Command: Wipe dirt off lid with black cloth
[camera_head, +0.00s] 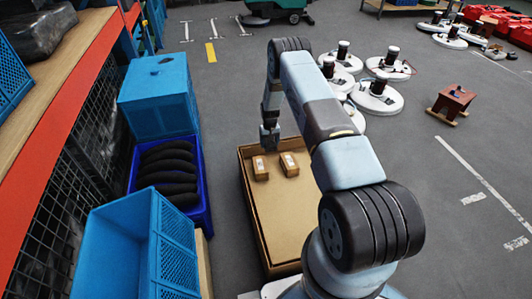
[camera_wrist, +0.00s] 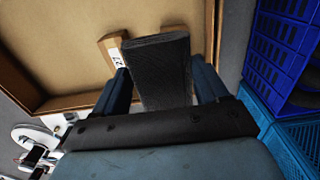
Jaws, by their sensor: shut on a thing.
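A black cloth (camera_wrist: 158,72), folded into a flat block, is held between the two fingers of my gripper (camera_wrist: 160,88) in the wrist view. In the head view my gripper (camera_head: 269,138) is over the far end of the cardboard box, and the cloth cannot be made out there. A closed light-blue crate (camera_head: 157,100) stands to the left, apart from my gripper. Its flat top, the likely lid (camera_head: 158,72), has a small dark mark (camera_head: 165,60) near the far edge.
The open cardboard box (camera_head: 285,225) holds two small brown boxes (camera_head: 288,164) (camera_head: 261,167). A dark-blue crate (camera_head: 206,190) with several black rolls and an open blue crate (camera_head: 140,245) line the left, beside an orange-edged shelf (camera_head: 75,80). White discs (camera_head: 376,97) stand beyond my arm.

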